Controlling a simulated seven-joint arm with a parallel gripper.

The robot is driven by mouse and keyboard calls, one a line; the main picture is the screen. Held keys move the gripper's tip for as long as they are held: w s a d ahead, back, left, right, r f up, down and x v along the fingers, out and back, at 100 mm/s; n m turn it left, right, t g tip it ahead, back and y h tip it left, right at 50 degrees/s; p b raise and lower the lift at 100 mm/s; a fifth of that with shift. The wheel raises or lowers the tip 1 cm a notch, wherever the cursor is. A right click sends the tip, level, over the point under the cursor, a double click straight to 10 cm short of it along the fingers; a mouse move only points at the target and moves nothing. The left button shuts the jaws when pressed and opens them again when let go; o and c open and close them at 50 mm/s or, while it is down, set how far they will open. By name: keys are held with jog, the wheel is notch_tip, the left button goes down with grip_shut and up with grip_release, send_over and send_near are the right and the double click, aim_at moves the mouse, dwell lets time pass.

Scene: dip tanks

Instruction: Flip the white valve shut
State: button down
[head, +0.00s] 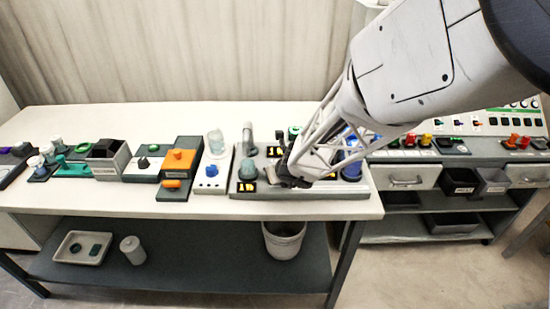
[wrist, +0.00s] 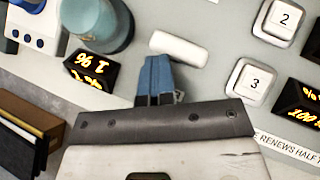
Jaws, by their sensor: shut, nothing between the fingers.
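A white rounded bar, which looks like the white valve's handle (wrist: 178,48), lies slightly tilted across the grey panel (wrist: 215,75) in the wrist view. My gripper (wrist: 155,64) is shut and empty, its blue fingertips just below the bar's left half. I cannot tell whether they touch it. In the head view my gripper (head: 288,178) is low over the dip-tank panel (head: 300,194), and the arm hides the valve there. A teal tank (wrist: 100,20) stands left of the bar, with a lit display (wrist: 92,70) below it.
White buttons marked 2 (wrist: 282,20) and 3 (wrist: 251,82) are right of the bar, with another lit display (wrist: 300,102) beyond. In the head view, a blue-knobbed white unit (head: 212,176) and an orange box (head: 180,160) stand left of the panel.

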jog(key=shift+w+d, duration=0.5)
jog(key=shift+w, duration=0.05)
jog(key=shift+s+r, duration=0.1)
jog(key=shift+r, duration=0.05)
jog(key=shift+s+r, duration=0.25)
jog(key=shift+r, duration=0.15)
jog(key=s+a+r, duration=0.1)
jog(key=s+r, duration=0.5)
jog(key=s, duration=0.1)
jog(key=shift+s, duration=0.25)
jog(key=shift+a, duration=0.1)
